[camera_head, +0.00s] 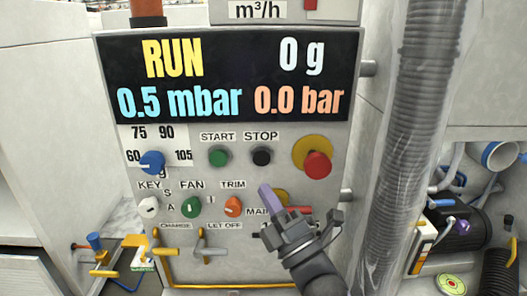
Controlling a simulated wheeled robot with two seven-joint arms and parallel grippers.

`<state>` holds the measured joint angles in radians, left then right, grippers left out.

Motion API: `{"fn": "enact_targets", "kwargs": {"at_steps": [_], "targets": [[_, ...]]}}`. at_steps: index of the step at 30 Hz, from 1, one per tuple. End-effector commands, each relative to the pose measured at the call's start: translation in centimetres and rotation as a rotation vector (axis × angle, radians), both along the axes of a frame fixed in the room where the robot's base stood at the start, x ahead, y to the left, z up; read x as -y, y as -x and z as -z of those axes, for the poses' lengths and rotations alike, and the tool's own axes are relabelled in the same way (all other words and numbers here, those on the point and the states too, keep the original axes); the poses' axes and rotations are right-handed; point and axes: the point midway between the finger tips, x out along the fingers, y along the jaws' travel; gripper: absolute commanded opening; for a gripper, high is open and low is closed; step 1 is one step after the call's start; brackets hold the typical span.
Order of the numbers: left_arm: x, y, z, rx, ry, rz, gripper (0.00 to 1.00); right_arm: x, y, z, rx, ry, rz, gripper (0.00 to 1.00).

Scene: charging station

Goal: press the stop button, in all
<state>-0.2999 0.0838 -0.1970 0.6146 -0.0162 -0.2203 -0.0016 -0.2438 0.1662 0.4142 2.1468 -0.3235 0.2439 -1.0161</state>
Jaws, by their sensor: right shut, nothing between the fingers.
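The stop button (261,156) is a small black round button under the label STOP, in the middle of the grey panel (185,243). The green start button (219,156) is on its left, and a large red mushroom button (316,164) on a yellow disc is on its right. My right gripper (267,190) reaches up from below and is shut and empty. Its purple-grey fingertips show below the stop button, with a gap between them in the picture. The gripper partly hides the main switch. My left gripper is not in view.
The display (230,82) above reads RUN, 0 g, 0.5 mbar and 0.0 bar. Blue, white, green and orange knobs sit left of my gripper. Yellow levers (208,246) stick out below. A ribbed grey hose (408,130) hangs at the right.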

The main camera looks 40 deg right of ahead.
Motion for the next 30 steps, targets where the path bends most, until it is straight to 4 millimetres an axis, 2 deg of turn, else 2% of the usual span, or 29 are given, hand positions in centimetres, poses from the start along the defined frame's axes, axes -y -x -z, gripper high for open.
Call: {"fn": "enact_targets", "kwargs": {"at_steps": [11, 24, 30], "targets": [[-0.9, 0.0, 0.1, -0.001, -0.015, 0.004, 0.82, 0.2, -0.2, 0.0, 0.002, 0.002, -0.001, 0.0], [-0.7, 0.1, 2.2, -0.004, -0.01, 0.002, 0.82, 4.1, -4.8, 0.2, 0.002, 0.003, 0.001, 0.0], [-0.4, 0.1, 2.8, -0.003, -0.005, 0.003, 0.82, 5.3, -6.3, 0.1, 0.001, 0.002, 0.0, 0.0]]}}
